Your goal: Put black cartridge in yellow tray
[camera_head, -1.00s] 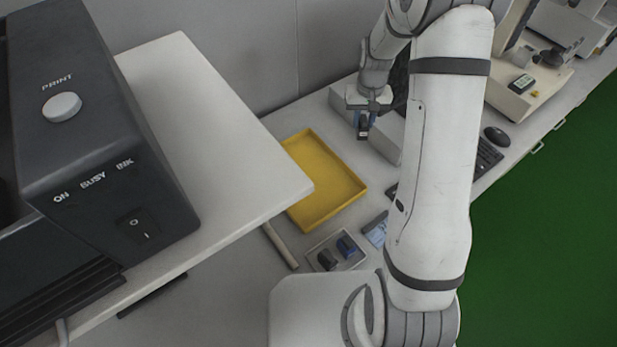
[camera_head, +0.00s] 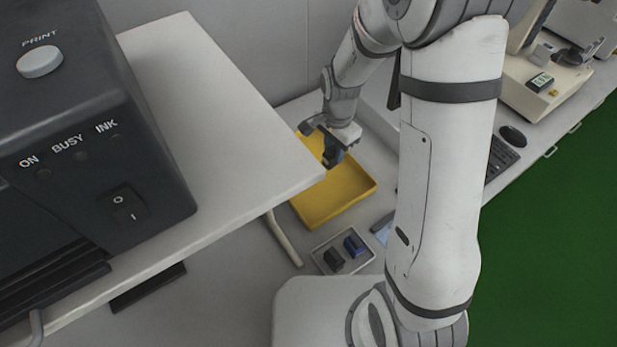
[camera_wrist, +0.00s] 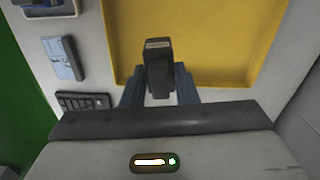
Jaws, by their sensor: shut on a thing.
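My gripper (camera_head: 332,158) is shut on a black cartridge (camera_wrist: 158,66) with a small pale label on its end. In the wrist view the cartridge sits between the two blue-grey fingers, in front of the near edge of the yellow tray (camera_wrist: 240,30). In the head view the yellow tray (camera_head: 355,197) lies on the lower bench, and my gripper hangs above its far part. The gap between cartridge and tray floor is hard to judge. The gripper partly hides the tray's far end.
A small grey box (camera_head: 318,262) holds a black cartridge (camera_head: 334,259) and a blue one (camera_head: 354,245). A raised white shelf (camera_head: 230,150) with a dark printer (camera_head: 90,120) stands left of the tray. A keyboard (camera_head: 501,157) and mouse (camera_head: 513,135) lie right.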

